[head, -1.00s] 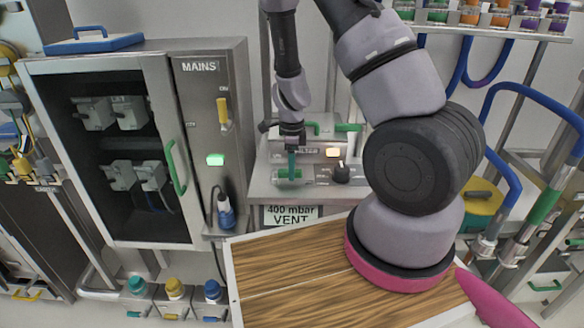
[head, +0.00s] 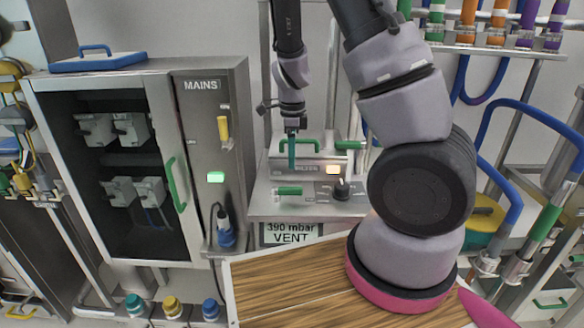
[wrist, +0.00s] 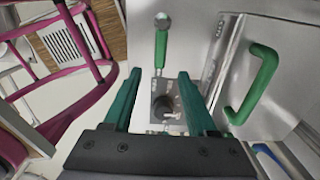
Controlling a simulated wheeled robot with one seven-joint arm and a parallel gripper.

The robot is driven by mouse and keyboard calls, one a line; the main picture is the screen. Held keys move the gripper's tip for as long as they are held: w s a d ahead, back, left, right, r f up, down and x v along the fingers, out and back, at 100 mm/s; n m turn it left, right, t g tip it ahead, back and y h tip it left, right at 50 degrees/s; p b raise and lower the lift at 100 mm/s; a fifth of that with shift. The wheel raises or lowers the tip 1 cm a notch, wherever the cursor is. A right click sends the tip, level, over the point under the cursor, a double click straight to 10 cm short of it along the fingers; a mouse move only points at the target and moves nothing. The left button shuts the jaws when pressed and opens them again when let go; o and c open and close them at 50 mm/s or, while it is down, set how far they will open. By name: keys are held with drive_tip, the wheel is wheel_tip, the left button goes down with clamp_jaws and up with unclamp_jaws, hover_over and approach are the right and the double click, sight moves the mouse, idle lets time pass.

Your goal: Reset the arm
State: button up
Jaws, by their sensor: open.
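My gripper (head: 291,152) hangs from my arm in front of the bench unit (head: 262,206), pointing down above its front panel. In the wrist view my gripper (wrist: 159,72) has two teal fingers spread apart with nothing between them. The panel shows beyond them, with a green lever (wrist: 160,48) and a black knob (wrist: 163,104). In the head view the green lever (head: 289,191) and black knob (head: 341,189) sit below my gripper. A green handle on the lid (wrist: 262,72) is right of the fingers in the wrist view.
The MAINS cabinet (head: 200,130) stands at left with a green door handle (head: 176,184). A sign (head: 291,233) reads 390 mbar VENT. A wooden tabletop (head: 290,285) lies in front. Pipes and a rack (head: 500,50) stand at right.

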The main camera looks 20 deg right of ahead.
drive_tip(key=shift+r, duration=0.25)
drive_tip(key=s+r+n+t+y, duration=0.1)
drive_tip(key=s+r+n+y, duration=0.2)
drive_tip(key=r, duration=0.6)
drive_tip(key=s+r+n+t, duration=0.2)
drive_tip(key=r+n, duration=0.4)
drive_tip(key=r, duration=0.3)
drive_tip(key=s+d+r+n+t+h, duration=0.1)
drive_tip(key=s+r+n+t, duration=0.3)
drive_tip(key=s+r+n, duration=0.4)
drive_tip(key=s+d+r, duration=0.1)
drive_tip(key=s+r, duration=0.2)
drive_tip(key=r, duration=0.1)
drive_tip(key=shift+s+d+n, duration=0.15)
drive_tip(key=shift+n, duration=0.25)
drive_tip(key=shift+o, duration=0.3)
